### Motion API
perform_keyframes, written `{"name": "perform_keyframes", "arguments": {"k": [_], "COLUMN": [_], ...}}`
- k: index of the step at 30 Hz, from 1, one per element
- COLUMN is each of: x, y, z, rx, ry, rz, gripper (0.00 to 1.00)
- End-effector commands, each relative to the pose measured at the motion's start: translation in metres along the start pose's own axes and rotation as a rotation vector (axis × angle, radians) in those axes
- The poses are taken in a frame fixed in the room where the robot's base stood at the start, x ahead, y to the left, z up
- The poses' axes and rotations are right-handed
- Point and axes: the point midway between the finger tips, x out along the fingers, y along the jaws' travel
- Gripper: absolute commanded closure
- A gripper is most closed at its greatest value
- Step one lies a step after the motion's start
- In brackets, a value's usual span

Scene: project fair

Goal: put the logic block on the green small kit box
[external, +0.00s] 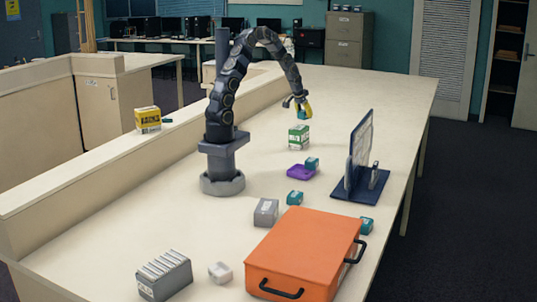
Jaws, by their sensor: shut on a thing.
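My gripper (303,108) points down at the far side of the table. It is shut on a small teal block (302,115), which I take to be the logic block; the fingers partly hide it. Yellow shows at the gripper's right side. The green small kit box (298,138), green and white, stands upright on the table just below the gripper in the external view. A small gap shows between the held block and the box top. The exact depth offset between them is hard to tell.
Nearer stand a purple tray (299,172), small teal blocks (295,198), a grey box (266,212), an orange case (304,254), a slotted grey block (164,275) and a white cube (220,272). A dark stand (360,165) with an upright panel is at right. The table's far end is clear.

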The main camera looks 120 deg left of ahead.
Motion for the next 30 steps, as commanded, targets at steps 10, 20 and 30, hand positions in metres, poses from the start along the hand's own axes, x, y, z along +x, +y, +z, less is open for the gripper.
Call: {"name": "perform_keyframes", "arguments": {"k": [10,20,30], "x": [0.004,0.042,0.046], "y": [-0.033,-0.034,-0.033], "z": [-0.003,0.014,0.015], "rx": [-0.004,-0.004,-0.005], "ry": [-0.002,-0.003,0.001], "rz": [-0.003,-0.003,-0.003], "gripper": [0.87,0.87,0.87]}}
